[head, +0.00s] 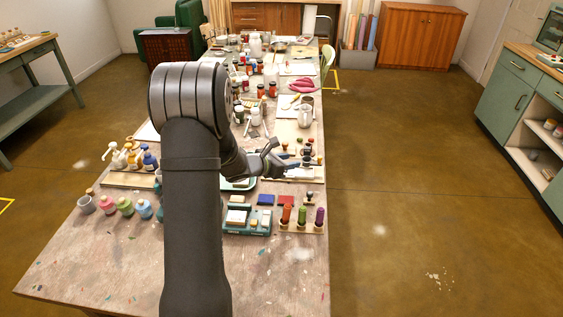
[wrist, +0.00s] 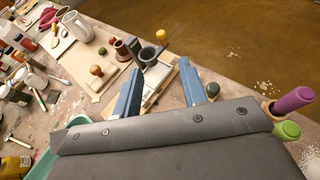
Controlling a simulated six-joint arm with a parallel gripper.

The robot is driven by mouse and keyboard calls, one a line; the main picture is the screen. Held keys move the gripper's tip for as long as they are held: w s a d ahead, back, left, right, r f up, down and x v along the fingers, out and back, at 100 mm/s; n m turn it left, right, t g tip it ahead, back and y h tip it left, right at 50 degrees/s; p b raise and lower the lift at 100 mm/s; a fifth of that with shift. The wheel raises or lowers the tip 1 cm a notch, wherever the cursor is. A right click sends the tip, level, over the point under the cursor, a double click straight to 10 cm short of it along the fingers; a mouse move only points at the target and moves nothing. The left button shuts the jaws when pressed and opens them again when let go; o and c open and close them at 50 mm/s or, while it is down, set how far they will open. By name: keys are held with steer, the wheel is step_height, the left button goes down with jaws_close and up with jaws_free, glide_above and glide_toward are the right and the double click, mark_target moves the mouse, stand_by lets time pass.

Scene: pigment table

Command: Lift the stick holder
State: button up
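The stick holder (head: 301,227) is a pale wooden block at the front right of the table in the head view. Thick orange, green and purple sticks stand upright in it. In the wrist view, the purple stick (wrist: 294,99) and green stick (wrist: 286,130) show at the right edge; my gripper body hides much of the rest. My gripper (head: 285,156) is behind the holder in the head view, apart from it. In the wrist view, its two blue fingers (wrist: 161,68) are spread, with nothing held between them.
A teal tray (head: 234,227) with small blocks sits just left of the holder. Stampers and a dark cup (wrist: 147,56) stand below and beyond my fingers. The table's right edge is close to the holder; bare table (head: 285,275) lies in front.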

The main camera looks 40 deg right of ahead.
mark_target(319, 157)
steer(key=shift+v, duration=1.55)
steer(key=shift+d, duration=0.1)
steer(key=x, duration=1.7)
steer(key=shift+d+f, duration=0.15)
steer(key=shift+f, duration=0.15)
